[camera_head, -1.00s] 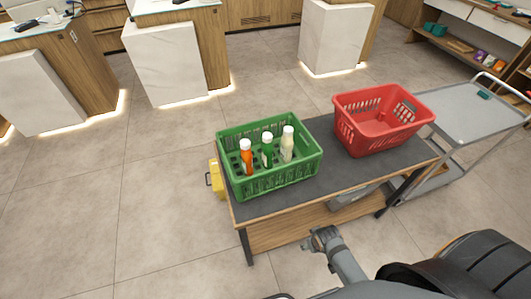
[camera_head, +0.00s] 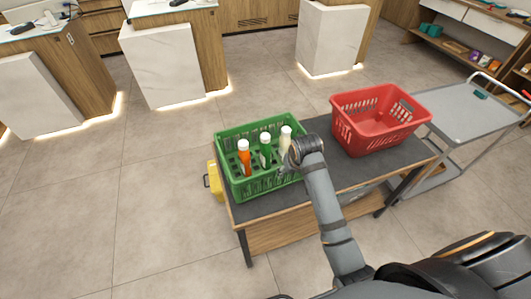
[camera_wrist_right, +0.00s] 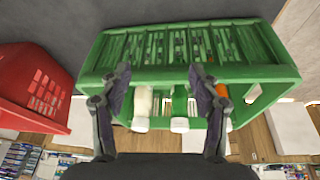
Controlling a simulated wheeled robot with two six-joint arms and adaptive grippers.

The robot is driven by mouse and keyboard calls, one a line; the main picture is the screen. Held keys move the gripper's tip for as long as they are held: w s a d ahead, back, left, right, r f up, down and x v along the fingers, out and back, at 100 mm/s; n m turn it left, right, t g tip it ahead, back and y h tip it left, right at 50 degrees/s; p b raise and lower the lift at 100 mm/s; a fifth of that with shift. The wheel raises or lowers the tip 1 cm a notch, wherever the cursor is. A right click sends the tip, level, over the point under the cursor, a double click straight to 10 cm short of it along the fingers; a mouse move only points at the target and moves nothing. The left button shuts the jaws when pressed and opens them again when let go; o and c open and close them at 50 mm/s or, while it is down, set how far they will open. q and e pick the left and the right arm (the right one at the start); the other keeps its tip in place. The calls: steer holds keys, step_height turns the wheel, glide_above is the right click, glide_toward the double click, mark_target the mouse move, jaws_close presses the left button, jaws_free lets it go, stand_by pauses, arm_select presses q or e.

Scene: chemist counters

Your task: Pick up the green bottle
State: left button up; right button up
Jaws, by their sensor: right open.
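The green bottle (camera_head: 265,152) with a white cap stands upright in the green crate (camera_head: 242,189), between an orange bottle (camera_head: 244,160) and a white bottle (camera_head: 285,138). My right gripper (camera_head: 283,171) is open at the crate's near right side, partly hidden by its own wrist. In the right wrist view, my right gripper (camera_wrist_right: 159,70) has its fingers spread over the crate (camera_wrist_right: 205,73). The green bottle (camera_wrist_right: 180,105) and the white bottle (camera_wrist_right: 142,105) appear between the fingers, and the orange bottle is partly covered by one finger. My left gripper is out of view.
A red empty basket (camera_head: 375,130) stands to the right on the same dark table (camera_head: 260,204). A grey cart (camera_head: 465,118) is beside the table's right end. A yellow object (camera_head: 214,182) is at the table's left edge. Open floor lies left.

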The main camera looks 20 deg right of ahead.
glide_toward(266, 136)
steer(key=shift+y, duration=0.3)
steer(key=p+x, duration=0.1)
steer(key=x, duration=0.4)
steer(key=shift+w+d+f, duration=0.1)
steer(key=shift+d+f, duration=0.05)
steer(key=shift+f, duration=0.15)
steer(key=shift+w+f+p, duration=0.1)
steer(key=shift+f+p, duration=0.2)
steer(key=shift+f, duration=0.1)
steer(key=x, duration=0.4)
steer(key=shift+w+f, duration=0.15)
steer(key=c, duration=0.4)
jaws_close()
